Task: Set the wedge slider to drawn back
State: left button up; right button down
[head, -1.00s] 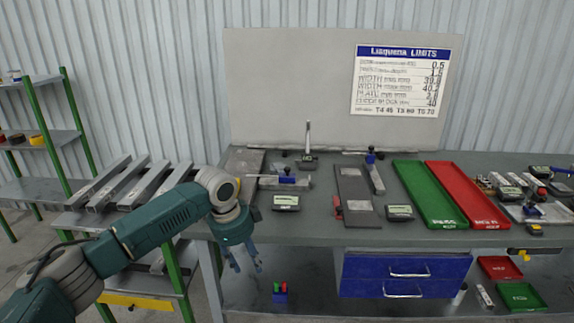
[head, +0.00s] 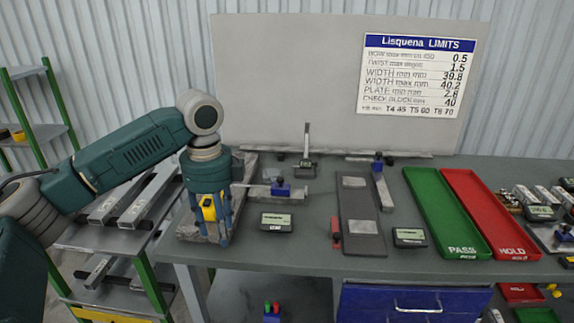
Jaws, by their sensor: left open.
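No part is labelled as the wedge slider, so I cannot tell for certain which it is. A dark flat plate (head: 361,215) lies on the bench with a small red piece (head: 336,232) at its left edge. A blue block (head: 281,187) sits on a metal gauge bar left of it. Another blue-topped piece (head: 378,160) stands at the far end of a narrow bar. My left gripper (head: 215,238) is open, pointing down over the grey slab at the bench's left end, well left of these parts. A yellow patch shows between its fingers. My right gripper is not in view.
A small display box (head: 276,222) and another (head: 409,237) stand near the front. A green tray (head: 445,215) and a red tray (head: 493,218) lie to the right. An upright post (head: 307,145) stands at the back. Blue drawers (head: 413,301) hang below.

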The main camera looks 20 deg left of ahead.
aim_at(279, 188)
jog(key=i, duration=1.35)
